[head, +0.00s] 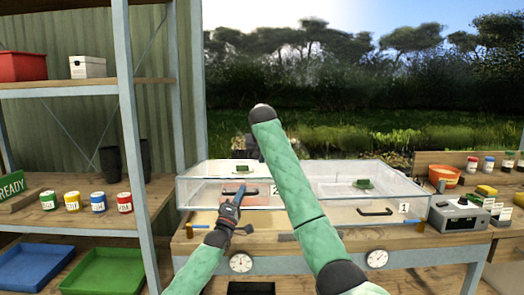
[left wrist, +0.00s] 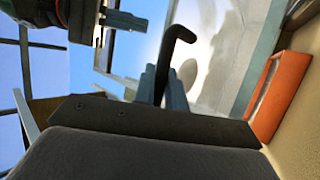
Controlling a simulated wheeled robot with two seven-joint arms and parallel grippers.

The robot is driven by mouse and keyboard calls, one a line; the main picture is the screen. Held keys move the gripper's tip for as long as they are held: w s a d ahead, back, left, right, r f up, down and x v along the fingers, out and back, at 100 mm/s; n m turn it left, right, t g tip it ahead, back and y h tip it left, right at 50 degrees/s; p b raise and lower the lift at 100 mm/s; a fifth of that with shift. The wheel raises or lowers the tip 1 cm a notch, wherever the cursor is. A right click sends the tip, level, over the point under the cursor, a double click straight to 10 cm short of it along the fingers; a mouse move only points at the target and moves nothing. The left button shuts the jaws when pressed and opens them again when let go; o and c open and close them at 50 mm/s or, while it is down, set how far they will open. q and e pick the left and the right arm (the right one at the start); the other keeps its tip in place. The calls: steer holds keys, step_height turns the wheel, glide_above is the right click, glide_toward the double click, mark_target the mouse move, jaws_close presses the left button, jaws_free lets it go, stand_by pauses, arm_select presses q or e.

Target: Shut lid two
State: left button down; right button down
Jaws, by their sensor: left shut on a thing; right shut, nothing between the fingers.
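Lid two (head: 215,186) is a clear lid with a dark handle, a green piece on top and a label "2". It sits higher than lid one beside it, its front edge raised above the bench, so it stands partly open. My left gripper (head: 238,192) is at its front and shut on the dark handle (head: 252,192). The bent black handle (left wrist: 178,45) shows at the fingers in the left wrist view. My right gripper (head: 246,147) is small and dark behind lid two, partly hidden by my right arm; its fingers are hard to make out.
Lid one (head: 340,190), labelled "1", is down on the right, with its own handle (head: 376,212). My right arm crosses in front between the two lids. A grey device (head: 458,215) stands right of the boxes. Shelves with tins and trays stand at left.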

mark_target(262, 176)
steer(key=shift+f, duration=2.4)
